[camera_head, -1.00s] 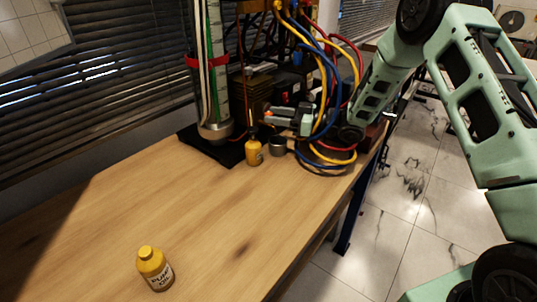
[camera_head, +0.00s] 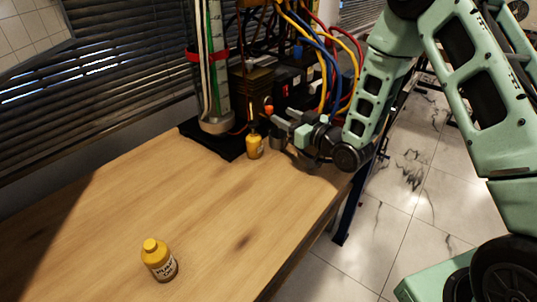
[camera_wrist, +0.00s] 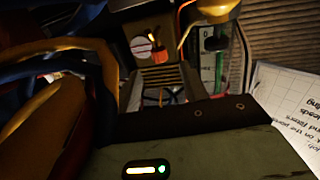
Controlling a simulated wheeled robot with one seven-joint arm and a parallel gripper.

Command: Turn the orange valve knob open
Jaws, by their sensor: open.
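The orange valve knob (camera_head: 268,104) shows small on the rig at the back of the table, just beyond my fingertips. In the wrist view the orange knob (camera_wrist: 156,42) sits on a tan panel beside a round white dial, with a bright yellow mark above it. My gripper (camera_head: 277,119) is open and points at the rig from the right. In the wrist view its fingers (camera_wrist: 163,92) are spread below the knob, apart from it. I see no contact with the knob.
A clear tube column (camera_head: 214,75) stands left. Another yellow bottle (camera_head: 159,262) is on the near table, whose middle is clear.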

